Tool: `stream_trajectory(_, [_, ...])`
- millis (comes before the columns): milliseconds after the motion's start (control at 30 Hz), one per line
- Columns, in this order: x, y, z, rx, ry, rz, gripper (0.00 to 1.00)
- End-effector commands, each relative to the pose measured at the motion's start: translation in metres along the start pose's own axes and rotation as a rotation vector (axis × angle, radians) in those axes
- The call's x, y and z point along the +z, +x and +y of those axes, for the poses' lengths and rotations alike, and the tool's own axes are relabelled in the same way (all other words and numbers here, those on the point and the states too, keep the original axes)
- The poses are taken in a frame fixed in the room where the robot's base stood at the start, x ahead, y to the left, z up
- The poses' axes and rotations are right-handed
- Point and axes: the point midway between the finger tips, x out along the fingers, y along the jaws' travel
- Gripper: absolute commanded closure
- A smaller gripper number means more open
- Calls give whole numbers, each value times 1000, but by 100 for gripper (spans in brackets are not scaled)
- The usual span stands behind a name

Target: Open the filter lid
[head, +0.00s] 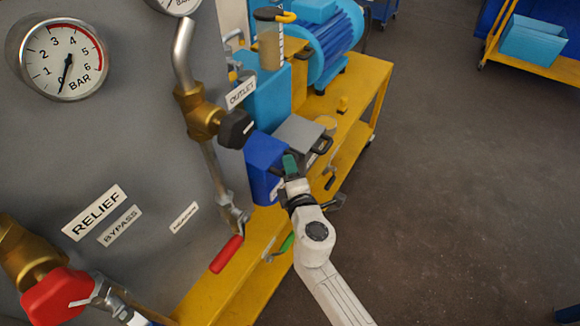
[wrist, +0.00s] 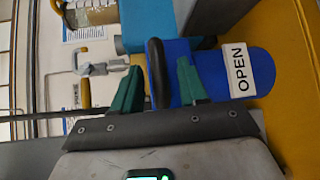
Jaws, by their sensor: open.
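The blue filter housing (head: 263,165) stands on the yellow bench, below the OUTLET valve. In the wrist view its blue surface (wrist: 212,63) carries a white OPEN label (wrist: 236,70). A black bar handle (wrist: 158,85) sits at the blue surface. My gripper (head: 291,166) is at the right side of the blue housing; its green fingers (wrist: 160,66) are open, one on each side of the handle. The handle stands between them with a gap to each finger. Whether the lid is shut I cannot tell; the arm hides part of it in the head view.
A grey box (head: 299,132) and a blue motor (head: 330,40) are behind on the yellow bench (head: 362,88). The brass outlet valve (head: 203,118) and a red-handled lever (head: 227,254) are close on the left. The dark floor (head: 460,190) at right is clear.

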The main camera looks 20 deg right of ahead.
Motion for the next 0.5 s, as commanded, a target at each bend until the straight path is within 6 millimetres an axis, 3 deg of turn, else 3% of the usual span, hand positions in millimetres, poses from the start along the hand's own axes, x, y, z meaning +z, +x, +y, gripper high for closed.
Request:
stream_trajectory(133, [0, 11, 0, 0, 1, 0, 57])
stream_trajectory(467, [0, 14, 0, 0, 1, 0, 57])
stream_trajectory(500, [0, 14, 0, 0, 1, 0, 61])
